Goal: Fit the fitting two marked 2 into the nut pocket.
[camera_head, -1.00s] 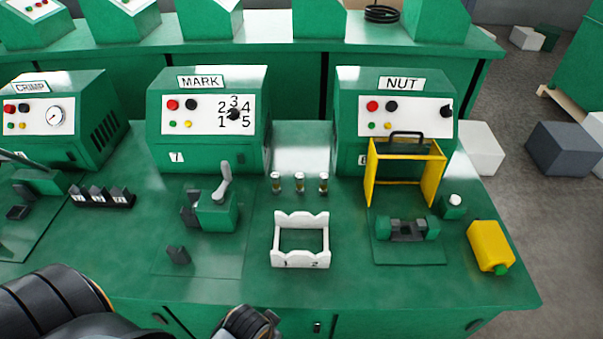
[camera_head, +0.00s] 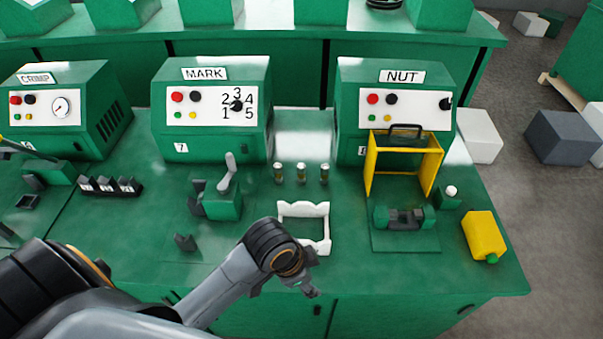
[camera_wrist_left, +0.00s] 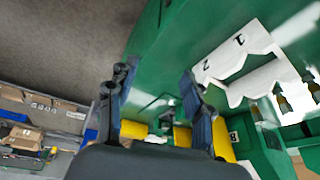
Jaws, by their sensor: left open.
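My left gripper (camera_head: 309,288) is at the bench's front edge, just in front of the white rack (camera_head: 285,210). In the left wrist view its two fingers (camera_wrist_left: 158,75) are apart with nothing between them. The rack also shows in that view, with numbers 1 and 2 on its front (camera_wrist_left: 228,89); I see no fitting in it. Three small brass-and-dark cylinders (camera_head: 301,173) stand behind the rack; I cannot read a mark on them. The nut fixture (camera_head: 383,217), with a dark pocket between green blocks, lies right of the rack. My right gripper is out of view.
The yellow guard frame (camera_head: 434,172) stands behind the nut fixture, before the NUT machine (camera_head: 395,77). A lever press (camera_head: 222,203) stands left of the rack. Bench right of my gripper is clear.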

